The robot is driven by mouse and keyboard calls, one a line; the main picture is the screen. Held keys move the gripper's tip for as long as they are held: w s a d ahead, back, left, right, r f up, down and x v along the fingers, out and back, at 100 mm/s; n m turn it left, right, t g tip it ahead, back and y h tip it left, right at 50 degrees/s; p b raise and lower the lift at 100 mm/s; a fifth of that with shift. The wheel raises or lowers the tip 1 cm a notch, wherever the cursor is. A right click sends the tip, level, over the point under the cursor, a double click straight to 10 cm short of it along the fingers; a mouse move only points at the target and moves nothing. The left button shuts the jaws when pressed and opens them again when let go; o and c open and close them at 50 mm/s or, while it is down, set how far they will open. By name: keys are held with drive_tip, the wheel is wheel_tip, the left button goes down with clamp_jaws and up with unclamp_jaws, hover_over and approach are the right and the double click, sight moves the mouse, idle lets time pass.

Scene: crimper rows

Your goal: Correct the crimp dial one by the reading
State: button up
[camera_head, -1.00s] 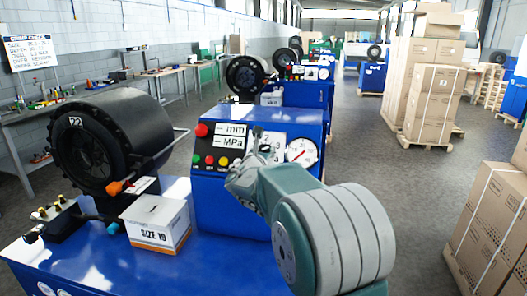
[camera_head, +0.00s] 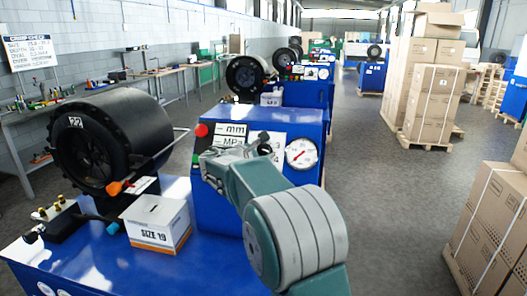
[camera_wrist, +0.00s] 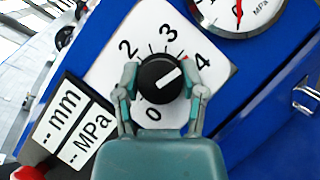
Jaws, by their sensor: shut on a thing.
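In the wrist view, the black dial knob (camera_wrist: 160,78) sits on a white plate (camera_wrist: 110,50) marked 0, 2, 3 and 4; the mark for 1 is hidden. Its white pointer line aims close to the 4. The two fingers of my gripper (camera_wrist: 160,88) are closed on opposite sides of the knob. The readout panel shows dashes beside mm (camera_wrist: 58,118) and MPa (camera_wrist: 88,143).
A round gauge (camera_head: 301,154) with a red needle is right of my gripper. The black crimper head (camera_head: 90,150) and a white SIZE 19 box (camera_head: 158,224) stand to the left. Stacked cartons (camera_head: 495,230) are at right. The aisle floor (camera_head: 380,200) between is clear.

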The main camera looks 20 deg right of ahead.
drive_tip(key=shift+a+f+m+g, duration=0.1)
drive_tip(key=shift+f+m+g, duration=0.15)
drive_tip(key=shift+m+g, duration=0.8)
drive_tip(key=shift+m, duration=0.45)
drive_tip(key=o, duration=1.1)
drive_tip(key=shift+o, duration=0.2)
drive_tip(key=shift+r, duration=0.15)
drive_tip(key=v, duration=1.2)
